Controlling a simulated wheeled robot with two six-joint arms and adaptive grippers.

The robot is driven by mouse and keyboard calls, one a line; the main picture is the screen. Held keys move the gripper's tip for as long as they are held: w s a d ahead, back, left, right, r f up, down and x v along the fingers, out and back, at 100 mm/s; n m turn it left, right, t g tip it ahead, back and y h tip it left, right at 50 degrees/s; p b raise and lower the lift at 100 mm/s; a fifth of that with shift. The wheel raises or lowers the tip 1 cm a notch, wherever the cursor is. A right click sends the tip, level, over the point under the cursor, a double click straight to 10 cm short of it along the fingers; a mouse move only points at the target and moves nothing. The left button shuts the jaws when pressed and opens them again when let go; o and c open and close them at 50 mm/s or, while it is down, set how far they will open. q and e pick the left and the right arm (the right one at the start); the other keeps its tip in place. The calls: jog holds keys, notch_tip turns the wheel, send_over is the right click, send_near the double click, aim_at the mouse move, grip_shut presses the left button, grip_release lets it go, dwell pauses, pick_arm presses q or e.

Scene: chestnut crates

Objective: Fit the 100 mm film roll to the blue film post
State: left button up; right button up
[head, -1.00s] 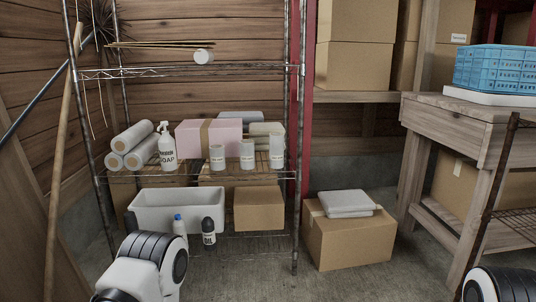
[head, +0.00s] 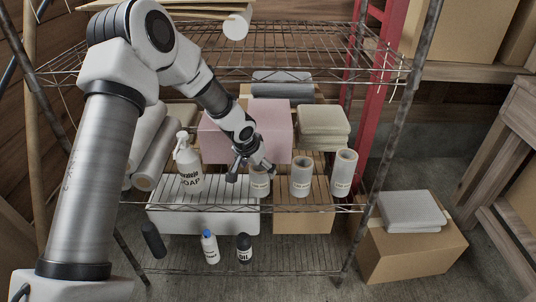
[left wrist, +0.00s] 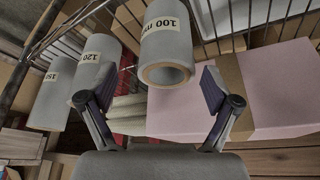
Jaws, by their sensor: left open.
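The 100 mm film roll (head: 260,184) is a grey upright tube with a pale label, leftmost of three rolls on the middle wire shelf. In the left wrist view its label reads 100 (left wrist: 168,45) and its hollow end faces me. My left gripper (head: 254,170) is at this roll, partly covering it. Its fingers (left wrist: 155,88) are spread, one to each side of the roll's near end, with a gap on both sides. The 120 roll (left wrist: 98,67) and the 150 roll (left wrist: 55,95) stand beside it. I cannot make out a blue film post. My right gripper is out of view.
A spray bottle (head: 189,172) stands left of the rolls, and a pink box (head: 272,115) is behind them. The upper wire shelf (head: 290,68) lies above. A white bin (head: 190,219) and small bottles (head: 210,247) are below. Floor shows at the lower right.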

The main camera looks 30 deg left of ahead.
pick_arm(q)
jog(key=shift+w+a+f, duration=0.15)
jog(key=shift+w+f, duration=0.25)
jog(key=shift+w, duration=0.1)
jog(key=shift+f, duration=0.35)
jog(key=x, duration=0.2)
jog(key=b+x, duration=0.1)
jog(key=x, duration=0.3)
jog(key=shift+a, duration=0.3)
jog(key=shift+r, duration=0.1)
jog(key=shift+s, duration=0.15)
jog(key=c, duration=1.3)
jog(key=shift+o, duration=0.2)
